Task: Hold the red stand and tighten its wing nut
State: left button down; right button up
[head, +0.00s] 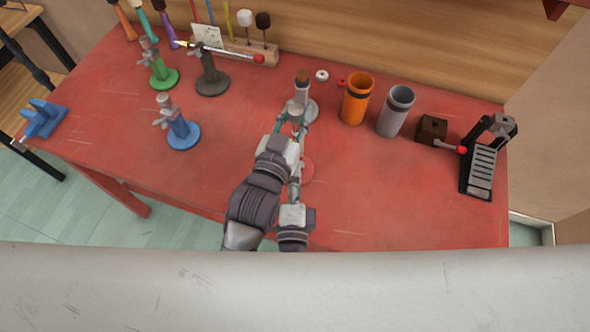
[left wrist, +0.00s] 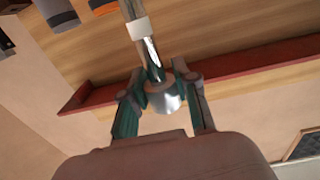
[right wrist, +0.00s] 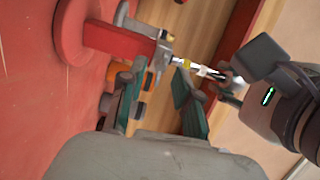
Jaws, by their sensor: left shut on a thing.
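The red stand stands on the red table, its round base (head: 307,171) partly hidden by my arms in the head view. In the right wrist view its red post (right wrist: 120,40) lies sideways, with the grey wing nut (right wrist: 162,52) at its collar. A shiny rod with a pale band (right wrist: 190,65) runs on from the collar. My left gripper (head: 291,121) is shut on the rod's flared silver end (left wrist: 165,98). My right gripper (right wrist: 158,72) is open and empty, its fingers pointing toward the collar; contact with the wing nut cannot be told.
The blue (head: 183,135), green (head: 163,79) and black stands (head: 212,85) are to the left. An orange cup (head: 355,100) and a grey cup (head: 394,113) are to the right. The table's front right is clear.

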jog(key=s, duration=1.1)
jog(key=shift+a, duration=0.15)
pick_arm(q)
jog(key=c, duration=0.8)
grip_release()
